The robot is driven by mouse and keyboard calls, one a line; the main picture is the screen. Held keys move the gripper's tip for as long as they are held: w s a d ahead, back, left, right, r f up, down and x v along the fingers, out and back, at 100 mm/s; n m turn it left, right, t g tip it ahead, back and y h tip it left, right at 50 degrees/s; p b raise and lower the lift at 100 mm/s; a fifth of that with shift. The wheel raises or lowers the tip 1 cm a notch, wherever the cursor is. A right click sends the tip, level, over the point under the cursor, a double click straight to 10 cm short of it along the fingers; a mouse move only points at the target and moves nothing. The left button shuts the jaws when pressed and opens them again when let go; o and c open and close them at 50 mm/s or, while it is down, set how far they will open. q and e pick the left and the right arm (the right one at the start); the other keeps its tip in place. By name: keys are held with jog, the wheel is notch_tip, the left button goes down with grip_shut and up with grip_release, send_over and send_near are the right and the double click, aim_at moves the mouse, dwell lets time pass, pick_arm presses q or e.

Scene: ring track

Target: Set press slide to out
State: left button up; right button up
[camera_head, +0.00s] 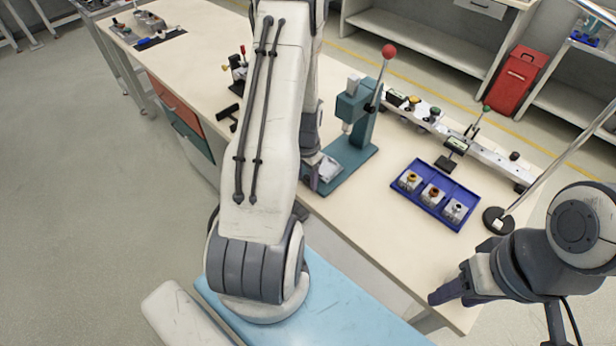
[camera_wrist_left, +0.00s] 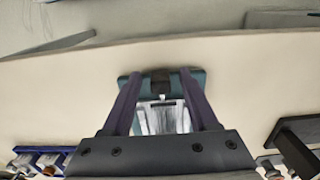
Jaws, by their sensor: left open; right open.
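The teal press (camera_head: 357,108) stands on the workbench, with a red ball on its lever. Its slide (camera_head: 328,168) is a silvery block low on the press base, partly hidden by my left arm. In the left wrist view the slide (camera_wrist_left: 163,120) lies between the two open fingers of my left gripper (camera_wrist_left: 160,78), with a dark block at its far end. I cannot tell whether the fingers touch it. My right gripper (camera_head: 456,291) is open over the bench's front right edge, away from the press.
A blue tray (camera_head: 421,208) with several small fittings lies right of the press. Behind it runs a long pale rail (camera_head: 481,151) with knobs. A round-based stand (camera_head: 495,221) is at the right. Small dark tools lie left of my left arm.

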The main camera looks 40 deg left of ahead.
pick_arm(q)
jog(key=shift+w+a+r, duration=0.1)
jog(key=shift+r, duration=0.3)
notch_tip(320, 180, up, 10)
jog(key=b, duration=0.1)
jog(key=shift+f, duration=0.2)
dwell(0.4)
jog(key=s+d+r+m, duration=0.15)
jog(key=d+r, duration=0.25)
jog(key=d, duration=0.6)
jog(key=d+r+m, duration=0.2)
jog(key=d+r, duration=0.3)
jog(key=d, duration=0.5)
jog(key=s+d+r+m+h, duration=0.1)
jog(key=s+d+r+m, duration=0.2)
jog(key=s+d, duration=0.9)
jog(key=s+r, duration=0.1)
jog(key=s, duration=0.2)
jog(key=shift+r, duration=0.2)
